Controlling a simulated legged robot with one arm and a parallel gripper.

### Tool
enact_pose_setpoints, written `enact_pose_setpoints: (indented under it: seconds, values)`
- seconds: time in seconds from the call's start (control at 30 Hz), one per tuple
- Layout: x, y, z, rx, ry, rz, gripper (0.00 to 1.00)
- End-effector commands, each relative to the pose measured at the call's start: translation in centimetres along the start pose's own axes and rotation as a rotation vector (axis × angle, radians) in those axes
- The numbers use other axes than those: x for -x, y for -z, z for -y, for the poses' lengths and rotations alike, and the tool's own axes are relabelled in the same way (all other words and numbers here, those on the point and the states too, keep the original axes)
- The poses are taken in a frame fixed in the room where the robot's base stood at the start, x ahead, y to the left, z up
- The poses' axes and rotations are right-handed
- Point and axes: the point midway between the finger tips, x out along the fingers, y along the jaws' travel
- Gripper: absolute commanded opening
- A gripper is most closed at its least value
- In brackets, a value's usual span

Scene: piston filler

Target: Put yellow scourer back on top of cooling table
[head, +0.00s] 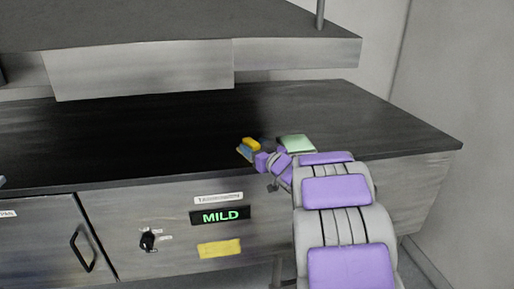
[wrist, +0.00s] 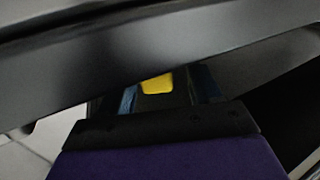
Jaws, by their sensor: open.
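The yellow scourer (head: 251,143) shows at my gripper's end near the front edge of the dark counter top (head: 130,140), which looks like the cooling table. In the wrist view the yellow scourer (wrist: 157,84) appears between my two bluish fingers. My gripper (head: 246,152) is open, low at the counter's front edge. Its fingers also show in the wrist view, one on each side of the yellow patch. I cannot tell whether they touch the scourer or what it rests on. Part of the scourer is hidden.
A pale green block (head: 297,143) sits on the counter just right of my gripper. A grey overhead shelf (head: 140,68) hangs above the back. The counter's left part is clear.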

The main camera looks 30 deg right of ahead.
Motion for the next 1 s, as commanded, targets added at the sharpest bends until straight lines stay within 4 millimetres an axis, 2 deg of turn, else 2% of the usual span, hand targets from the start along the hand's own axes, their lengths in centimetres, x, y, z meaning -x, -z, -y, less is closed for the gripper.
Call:
enact_pose_setpoints:
  seconds: [0.13,0.27,0.7,0.83,1.0]
  values:
    - [0.1,0.1,-0.2,-0.001,-0.001,0.0,0.63]
    - [1.3,0.0,-0.5,-0.001,-0.003,0.0,0.63]
    - [9.3,-0.1,-0.4,-0.003,-0.004,0.0,0.63]
    - [10.9,0.1,-0.3,0.0,-0.003,-0.001,0.63]
    - [11.8,0.0,-0.2,-0.001,-0.001,0.002,0.63]
